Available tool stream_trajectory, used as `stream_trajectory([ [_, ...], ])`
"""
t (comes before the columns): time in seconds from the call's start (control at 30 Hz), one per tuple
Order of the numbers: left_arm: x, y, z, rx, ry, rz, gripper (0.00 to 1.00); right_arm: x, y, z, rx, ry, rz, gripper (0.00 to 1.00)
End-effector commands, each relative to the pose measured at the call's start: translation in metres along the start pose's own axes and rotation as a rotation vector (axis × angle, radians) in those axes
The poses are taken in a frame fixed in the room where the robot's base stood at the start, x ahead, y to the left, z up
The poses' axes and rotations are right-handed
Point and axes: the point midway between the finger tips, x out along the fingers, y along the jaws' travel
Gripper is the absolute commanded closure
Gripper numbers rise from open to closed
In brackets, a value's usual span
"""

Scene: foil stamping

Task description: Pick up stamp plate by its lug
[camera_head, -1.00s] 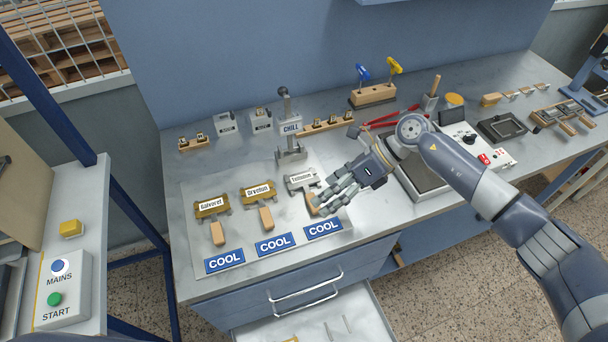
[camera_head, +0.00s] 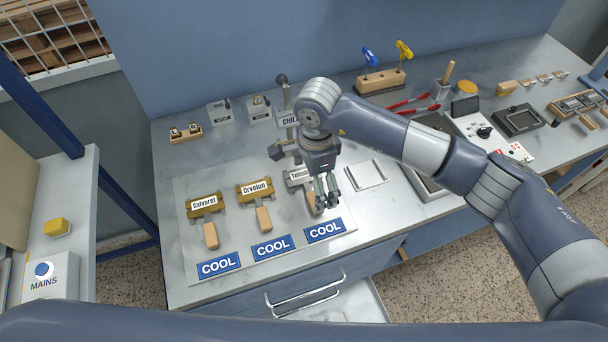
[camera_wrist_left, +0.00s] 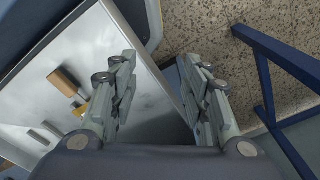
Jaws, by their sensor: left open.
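Three labelled stamp plates lie in a row on a pale mat (camera_head: 185,262): two brass ones, the left plate (camera_head: 204,205) and middle plate (camera_head: 254,189), and a silver right plate (camera_head: 296,177). Each has a wooden handle towards the front edge. My right gripper (camera_head: 325,208) points down at the right plate's wooden handle (camera_head: 311,199). Its fingers partly cover that handle and the plate's right end; whether they touch or grip it I cannot tell. My left gripper (camera_wrist_left: 160,90) is open and empty in the left wrist view, and not visible in the head view.
Blue COOL signs (camera_head: 272,247) lie in front of the plates. A lever stand (camera_head: 284,95) rises behind the right plate. An open drawer (camera_head: 355,303) sits below the bench front. The left wrist view shows a wooden block (camera_wrist_left: 66,82) on a pale surface, and a blue frame (camera_wrist_left: 268,85).

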Motion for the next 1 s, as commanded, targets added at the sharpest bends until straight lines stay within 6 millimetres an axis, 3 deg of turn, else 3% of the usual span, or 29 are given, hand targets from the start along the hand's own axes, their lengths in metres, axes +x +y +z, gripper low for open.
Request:
stream_trajectory([
  [0.1,-0.018,-0.003,-0.016,0.001,0.02,-0.003,0.57,0.012,0.002,0.003,0.0,-0.002,0.007,0.0],
  [0.27,-0.027,-0.004,-0.034,0.001,0.049,-0.004,0.57,0.035,0.001,0.004,0.001,-0.002,0.005,0.0],
  [0.57,-0.027,-0.003,-0.024,0.001,0.033,-0.003,0.57,0.043,0.0,0.003,0.0,-0.001,0.001,0.0],
  [0.67,-0.027,-0.002,-0.02,0.001,0.026,-0.002,0.57,0.043,0.0,0.003,0.0,-0.001,0.001,0.18],
  [0.9,-0.026,-0.002,-0.018,0.0,0.023,-0.002,0.57,0.044,0.001,0.003,0.0,-0.001,0.002,0.73],
  [1.0,-0.026,-0.002,-0.018,0.0,0.023,-0.002,0.57,0.045,0.001,0.003,0.001,0.0,0.004,0.88],
])
